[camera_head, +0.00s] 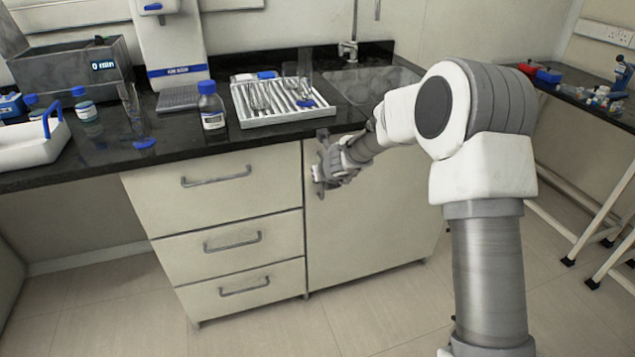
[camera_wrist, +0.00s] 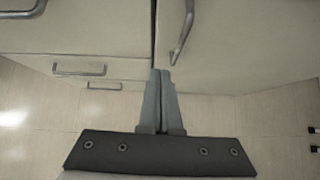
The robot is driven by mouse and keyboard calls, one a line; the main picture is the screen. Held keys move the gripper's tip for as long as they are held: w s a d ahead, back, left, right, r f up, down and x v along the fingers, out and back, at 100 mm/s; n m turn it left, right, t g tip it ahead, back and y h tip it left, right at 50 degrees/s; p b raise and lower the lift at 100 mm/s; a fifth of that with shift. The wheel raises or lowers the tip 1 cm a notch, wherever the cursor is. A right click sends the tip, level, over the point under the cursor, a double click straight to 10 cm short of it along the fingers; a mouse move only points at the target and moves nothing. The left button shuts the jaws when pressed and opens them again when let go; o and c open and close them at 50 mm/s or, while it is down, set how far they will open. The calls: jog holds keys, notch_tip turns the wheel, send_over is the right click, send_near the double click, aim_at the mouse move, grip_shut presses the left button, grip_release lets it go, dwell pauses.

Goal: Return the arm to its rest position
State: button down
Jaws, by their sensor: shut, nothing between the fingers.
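My gripper (camera_wrist: 162,72) is shut and empty in the wrist view, its two grey fingers together. Beyond the fingertips are the cabinet fronts, with the gap between drawers and door straight above them. In the head view my gripper (camera_head: 318,160) is in front of the cabinet (camera_head: 365,215), just below the counter's front edge. My arm reaches out from the right side of the picture with the elbow bent. I cannot tell from the head view whether the gripper touches the cabinet.
The black counter (camera_head: 180,148) holds a bottle (camera_head: 211,108), a white rack tray (camera_head: 280,115), a water bath (camera_head: 75,75) and a white carrier (camera_head: 35,145). Drawer handles (camera_head: 216,177) stick out left of my gripper. A side bench (camera_head: 590,105) stands right. The floor in front is clear.

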jog(key=s+d+r+n+y, duration=0.2)
jog(key=s+d+r+n, duration=0.1)
jog(key=s+r+n, duration=1.4)
jog(key=s+d+r+n+g+h, duration=0.1)
jog(key=s+d+n+h, duration=0.1)
jog(key=s+d+n, duration=0.45)
jog(key=s+d+n+g+h, duration=0.1)
jog(key=s+d+n, duration=0.25)
jog(key=s, duration=0.65)
jog(key=s+d+r+n+g+h, duration=0.1)
jog(key=s+d+n+h, duration=0.1)
jog(key=s+d+n, duration=0.5)
notch_tip(320, 180, up, 16)
jog(key=s+a+m+p, duration=0.1)
jog(key=a+m+p, duration=0.1)
jog(key=p, duration=1.5)
jog(key=shift+s+a+r, duration=0.15)
jog(key=shift+a+r, duration=0.05)
jog(key=shift+r, duration=0.05)
jog(key=shift+a, duration=0.1)
